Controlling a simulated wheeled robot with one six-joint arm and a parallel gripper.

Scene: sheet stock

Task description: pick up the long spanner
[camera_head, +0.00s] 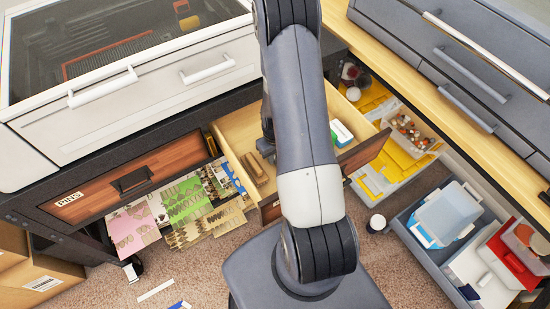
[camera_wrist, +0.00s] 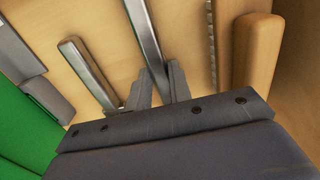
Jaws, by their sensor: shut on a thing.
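In the wrist view the long spanner (camera_wrist: 146,35) is a grey metal bar running from the top edge down between my fingers. My gripper (camera_wrist: 161,88) is shut on it, with one dark finger on each side. The spanner's lower end is hidden by the fingers and the gripper body. It lies over or on the pale wooden drawer floor (camera_wrist: 185,35); I cannot tell whether it is clear of the floor. In the head view my arm hides the gripper and the spanner over the open wooden drawer (camera_head: 232,132).
A shorter metal bar (camera_wrist: 88,72) lies left of the spanner. A thin toothed strip (camera_wrist: 211,40) and a rounded wooden piece (camera_wrist: 256,50) are on the right. A green thing (camera_wrist: 20,125) is at lower left.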

